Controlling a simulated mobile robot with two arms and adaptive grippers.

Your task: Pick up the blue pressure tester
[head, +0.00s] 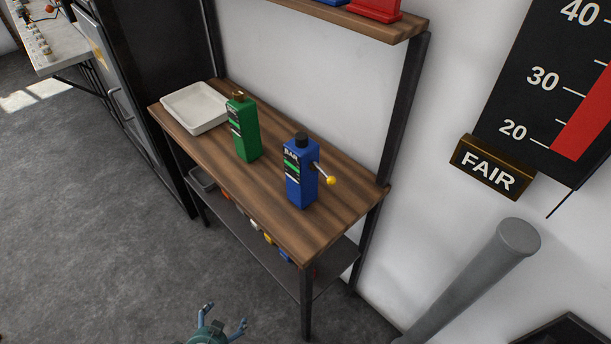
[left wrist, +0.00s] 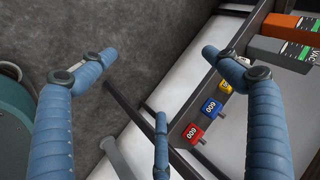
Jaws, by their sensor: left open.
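The blue pressure tester (head: 301,182) stands upright near the right end of the wooden bench top (head: 330,218). It has a black cap and a side lever with a yellow ball. My left gripper (head: 225,315) is open and empty at the bottom of the head view, in front of the bench and well apart from the tester. In the left wrist view its blue fingers (left wrist: 158,54) are spread with nothing between them. The blue tester is not recognisable in that view. My right gripper is not in view.
A green tester (head: 243,130) stands left of the blue one, with a white tray (head: 196,108) behind it. A lower shelf (head: 262,245) holds small blocks, among them a red block (left wrist: 192,133) and a blue block (left wrist: 210,107). A wooden shelf (head: 350,20) hangs above. Open floor lies left.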

